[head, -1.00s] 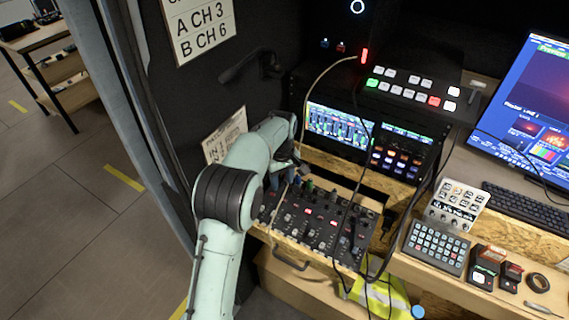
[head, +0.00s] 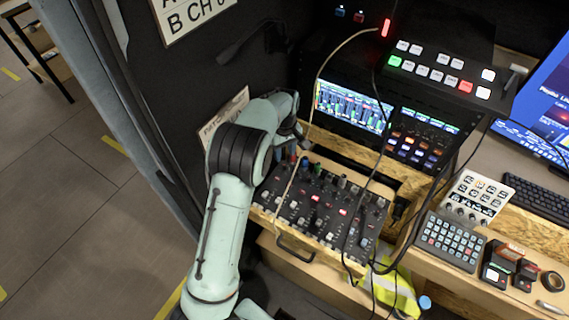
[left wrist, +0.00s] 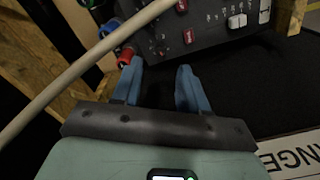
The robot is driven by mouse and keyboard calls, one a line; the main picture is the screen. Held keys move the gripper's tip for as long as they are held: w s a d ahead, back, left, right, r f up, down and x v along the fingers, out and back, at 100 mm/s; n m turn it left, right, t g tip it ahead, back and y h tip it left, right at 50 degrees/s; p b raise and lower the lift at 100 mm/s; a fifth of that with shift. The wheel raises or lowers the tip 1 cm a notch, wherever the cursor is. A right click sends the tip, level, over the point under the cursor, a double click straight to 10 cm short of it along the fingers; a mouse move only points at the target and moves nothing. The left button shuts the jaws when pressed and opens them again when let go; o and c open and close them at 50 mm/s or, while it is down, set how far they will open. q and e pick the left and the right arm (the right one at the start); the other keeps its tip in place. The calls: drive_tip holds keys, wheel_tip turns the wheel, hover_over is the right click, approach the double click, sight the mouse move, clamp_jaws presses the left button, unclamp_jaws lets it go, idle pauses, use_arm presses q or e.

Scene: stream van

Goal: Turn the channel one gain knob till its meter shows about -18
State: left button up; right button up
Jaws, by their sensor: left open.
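The black mixer (head: 330,222) lies on a wooden pull-out shelf, with several coloured knobs along its back edge. My left gripper (head: 287,143) is at the mixer's back left corner, largely hidden by its own wrist. In the left wrist view its two blue fingers (left wrist: 160,80) are apart with nothing between them. A red knob (left wrist: 125,57) sits just beyond the left fingertip, apart from it as far as I can tell. I cannot tell which knob is channel one gain. A meter screen (head: 352,106) stands behind the mixer; its figures are too small to read. My right gripper is not in view.
A pale cable (head: 318,88) hangs over the mixer and crosses close before my left fingers. Black cables run over its right side. A button panel (head: 450,242) and keyboard (head: 535,201) are to the right. A dark wall with signs (head: 190,14) stands at the left.

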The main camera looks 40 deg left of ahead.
sight(285, 165)
use_arm(q)
wheel_tip(285, 165, down, 7)
drive_tip(key=shift+w, duration=0.1)
idle(0.3)
clamp_jaws()
